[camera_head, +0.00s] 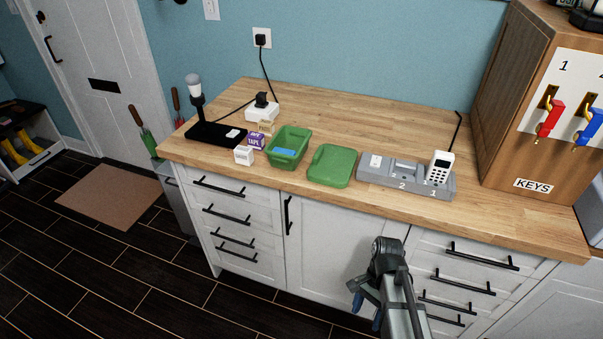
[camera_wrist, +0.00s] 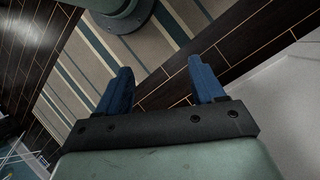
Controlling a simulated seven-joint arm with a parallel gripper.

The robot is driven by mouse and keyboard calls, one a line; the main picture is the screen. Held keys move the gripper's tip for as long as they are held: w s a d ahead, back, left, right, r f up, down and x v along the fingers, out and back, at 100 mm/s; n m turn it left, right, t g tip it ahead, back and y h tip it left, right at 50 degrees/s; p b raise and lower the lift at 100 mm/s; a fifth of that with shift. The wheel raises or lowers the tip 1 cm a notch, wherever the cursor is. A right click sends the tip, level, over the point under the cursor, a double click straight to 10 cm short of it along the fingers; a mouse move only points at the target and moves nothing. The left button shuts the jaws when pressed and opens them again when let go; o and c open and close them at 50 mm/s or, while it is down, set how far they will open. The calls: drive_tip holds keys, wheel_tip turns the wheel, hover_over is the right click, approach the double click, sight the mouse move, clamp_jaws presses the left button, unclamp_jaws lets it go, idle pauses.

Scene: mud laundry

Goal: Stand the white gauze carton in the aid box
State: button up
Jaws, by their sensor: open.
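The white gauze carton (camera_head: 244,156) is a small white box on the wooden counter, near its front edge and left of the aid box. The aid box (camera_head: 289,148) is an open green bin with something blue (camera_head: 284,153) inside. Its green lid (camera_head: 332,166) lies on the counter just to the right. My gripper (camera_head: 355,301) is low in front of the cabinet, below the counter top and well away from the carton. In the wrist view its two blue fingers (camera_wrist: 161,88) are spread apart with nothing between them.
A purple box (camera_head: 256,141) and a tan box (camera_head: 266,128) stand close behind the carton. A black lamp base (camera_head: 215,134) is to the left, a white power adapter (camera_head: 262,113) behind. A grey dock with a phone (camera_head: 440,168) and a wooden key cabinet (camera_head: 520,90) are at right.

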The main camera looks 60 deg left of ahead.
drive_tip(key=s+a+r, duration=0.4)
drive_tip(key=s+a, duration=0.1)
wheel_tip(320, 180, up, 34)
drive_tip(key=n+t+y, duration=0.4)
drive_tip(key=n, duration=0.3)
hover_over(243, 149)
drive_tip(key=shift+f, duration=4.05)
drive_tip(key=shift+c, duration=0.3)
drive_tip(key=c, duration=0.6)
drive_tip(key=shift+r, duration=0.15)
drive_tip(key=shift+r, duration=2.85)
